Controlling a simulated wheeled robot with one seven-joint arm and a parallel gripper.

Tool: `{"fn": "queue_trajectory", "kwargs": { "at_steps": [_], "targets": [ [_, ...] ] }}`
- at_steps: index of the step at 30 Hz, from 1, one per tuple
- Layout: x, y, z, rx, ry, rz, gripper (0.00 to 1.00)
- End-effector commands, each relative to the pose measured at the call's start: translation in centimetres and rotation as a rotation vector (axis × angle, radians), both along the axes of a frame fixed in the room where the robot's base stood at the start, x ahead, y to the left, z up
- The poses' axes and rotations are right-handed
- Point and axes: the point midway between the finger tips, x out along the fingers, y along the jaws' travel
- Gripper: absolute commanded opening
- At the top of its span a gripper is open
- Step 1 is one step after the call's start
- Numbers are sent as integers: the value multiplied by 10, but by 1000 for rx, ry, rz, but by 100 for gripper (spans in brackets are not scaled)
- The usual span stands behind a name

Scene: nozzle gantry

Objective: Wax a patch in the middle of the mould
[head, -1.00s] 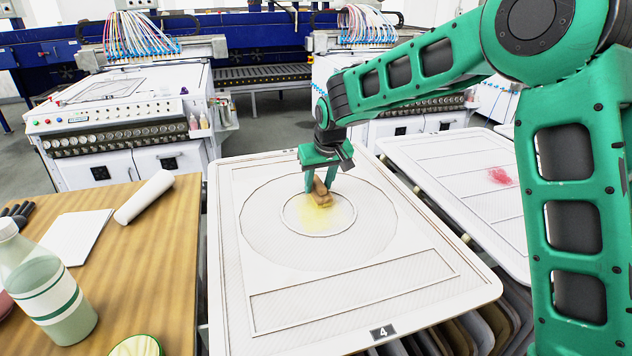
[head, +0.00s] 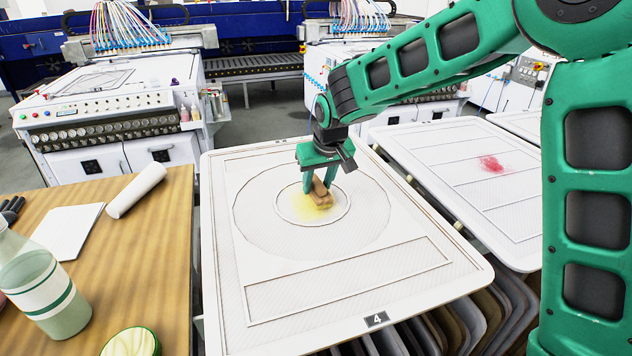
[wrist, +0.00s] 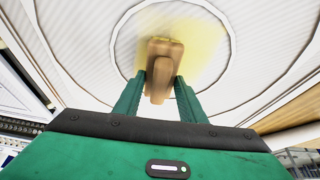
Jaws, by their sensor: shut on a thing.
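The white mould (head: 340,312), marked 4, lies flat with raised rings and a rectangle on its face. A yellow waxy patch (head: 297,200) lies inside its small inner ring and also shows in the wrist view (wrist: 205,55). My gripper (head: 319,186) is shut on a brown wooden-looking block with a handle (head: 319,199). The block is over the yellow patch, inside the inner ring, and seems to touch the mould. In the wrist view the handle (wrist: 158,75) sits between my two green fingers. The block's underside is hidden.
A second mould (head: 455,165) with a red patch lies to the right. A wooden table (head: 150,235) at left holds a bottle (head: 45,285), a white roll (head: 136,190), a white sheet (head: 68,230) and a green-rimmed tin (head: 130,342). White machines (head: 110,120) stand behind.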

Motion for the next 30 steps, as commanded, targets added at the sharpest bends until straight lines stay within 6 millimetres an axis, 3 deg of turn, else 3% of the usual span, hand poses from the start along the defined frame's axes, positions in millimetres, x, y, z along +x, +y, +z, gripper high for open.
{"fn": "queue_trajectory", "kwargs": {
  "at_steps": [30],
  "targets": [
    [-59,-18,0,-1,0,0,9]
  ]
}}
